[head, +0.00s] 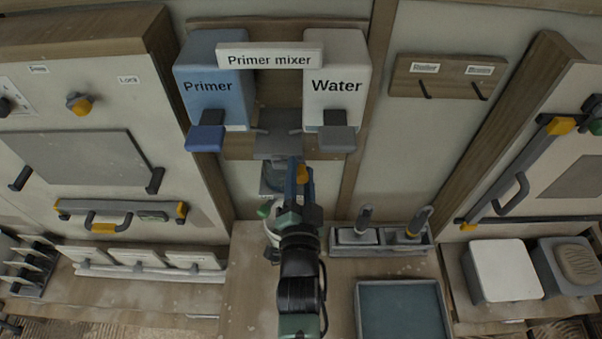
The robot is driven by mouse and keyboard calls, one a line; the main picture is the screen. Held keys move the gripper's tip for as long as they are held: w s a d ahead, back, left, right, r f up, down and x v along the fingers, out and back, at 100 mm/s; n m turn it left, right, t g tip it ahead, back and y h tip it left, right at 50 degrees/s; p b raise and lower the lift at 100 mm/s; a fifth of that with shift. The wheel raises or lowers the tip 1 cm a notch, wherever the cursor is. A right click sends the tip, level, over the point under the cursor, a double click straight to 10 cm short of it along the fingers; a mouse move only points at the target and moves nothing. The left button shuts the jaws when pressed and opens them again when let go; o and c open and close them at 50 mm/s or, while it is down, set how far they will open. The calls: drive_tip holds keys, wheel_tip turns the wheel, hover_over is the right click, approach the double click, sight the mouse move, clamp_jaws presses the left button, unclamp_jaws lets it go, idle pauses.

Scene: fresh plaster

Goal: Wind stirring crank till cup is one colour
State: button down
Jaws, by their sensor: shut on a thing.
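The primer mixer, with its white "Primer mixer" sign (269,58), is on the back wall in the head view. My gripper (300,178) is raised in front of it, below the grey middle block (277,140). It is shut on a small orange knob (302,174), which looks like the crank's grip. The rest of the crank is hidden behind my gripper and arm. A bluish-grey cup (271,180) stands under the block, just left of my gripper and partly covered. I cannot tell whether its contents are one colour.
A blue Primer tank (211,75) and a white Water tank (337,75) flank the mixer, each with a lever below. A holder (380,238) with tools and a dark tray (402,310) are to the right of my arm. Panels with handles stand on both sides.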

drive_tip(key=shift+d+f+n, duration=0.1)
drive_tip(key=shift+f+n, duration=0.15)
drive_tip(key=shift+n, duration=0.15)
